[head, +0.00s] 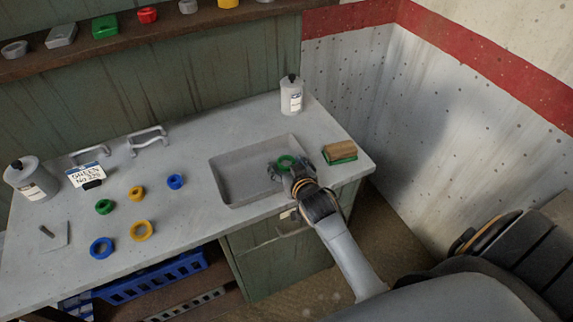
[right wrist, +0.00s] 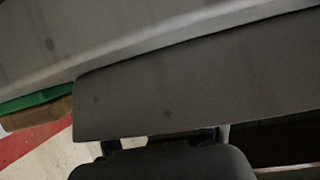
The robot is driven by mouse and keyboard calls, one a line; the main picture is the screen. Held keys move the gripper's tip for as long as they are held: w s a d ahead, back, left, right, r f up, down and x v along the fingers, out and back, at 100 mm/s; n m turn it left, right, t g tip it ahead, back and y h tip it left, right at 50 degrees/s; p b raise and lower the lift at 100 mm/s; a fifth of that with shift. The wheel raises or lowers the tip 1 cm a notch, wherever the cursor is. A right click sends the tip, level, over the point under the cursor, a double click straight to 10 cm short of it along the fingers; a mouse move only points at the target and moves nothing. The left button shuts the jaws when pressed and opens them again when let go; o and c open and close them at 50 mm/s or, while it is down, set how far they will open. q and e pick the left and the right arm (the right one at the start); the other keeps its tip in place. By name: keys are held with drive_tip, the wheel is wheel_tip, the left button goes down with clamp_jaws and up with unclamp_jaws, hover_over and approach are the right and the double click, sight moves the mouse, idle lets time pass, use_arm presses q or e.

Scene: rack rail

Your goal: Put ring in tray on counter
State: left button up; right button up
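A grey tray (head: 226,183) is set in the counter (head: 188,225), right of its middle. My right gripper (head: 288,168) reaches over the tray's right part and points down. A green ring (head: 286,160) shows right at its fingertips, within the tray's outline. I cannot tell whether the fingers grip it or whether it rests on the tray floor. The right wrist view shows grey surfaces and parts of the gripper, but no ring. Another green ring (head: 104,207) lies on the left of the counter. My left gripper is out of view.
Blue rings (head: 175,181) and yellow rings (head: 141,231) lie left of the tray. A card reading GREEN (head: 86,175) stands behind them. A sponge block (head: 340,152) is right of the tray. Bottles stand at the far left (head: 32,180) and back right (head: 291,95).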

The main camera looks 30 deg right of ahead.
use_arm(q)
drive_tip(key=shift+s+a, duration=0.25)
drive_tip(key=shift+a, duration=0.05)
use_arm(e)
drive_tip(key=shift+f, duration=0.15)
drive_tip(key=shift+s, duration=0.15)
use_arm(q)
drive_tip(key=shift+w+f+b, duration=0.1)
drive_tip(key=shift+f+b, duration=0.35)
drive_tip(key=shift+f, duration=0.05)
use_arm(e)
drive_tip(key=v, duration=1.1)
drive_tip(key=shift+s+r, duration=0.3)
drive_tip(key=shift+r, duration=0.1)
